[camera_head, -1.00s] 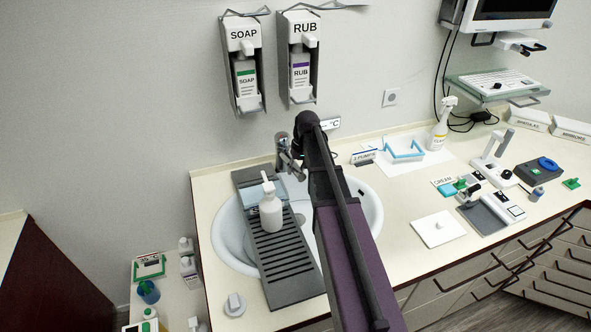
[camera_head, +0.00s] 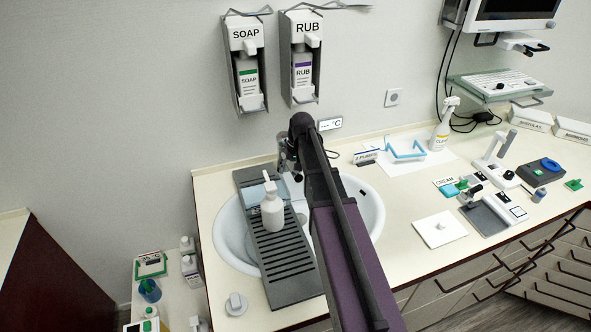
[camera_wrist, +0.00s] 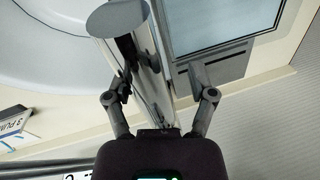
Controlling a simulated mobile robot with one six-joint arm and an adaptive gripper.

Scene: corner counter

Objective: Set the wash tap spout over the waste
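The chrome tap (camera_head: 283,158) stands at the back of the white round basin (camera_head: 371,208), partly hidden by my arm in the head view. In the wrist view the tap (camera_wrist: 152,75) runs between the two fingers of my gripper (camera_wrist: 162,88), with its round end towards the top. The fingers are spread on either side. The left finger looks close to the metal and a gap shows at the right finger. Contact cannot be made out. My gripper is mostly hidden behind my arm in the head view. The waste is not visible.
A dark ribbed draining board (camera_head: 286,262) lies across the basin's left side, with a white pump bottle (camera_head: 271,212) on it. SOAP (camera_head: 247,75) and RUB (camera_head: 302,65) dispensers hang on the wall above. A white knob (camera_head: 236,304) sits at the counter's front left.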

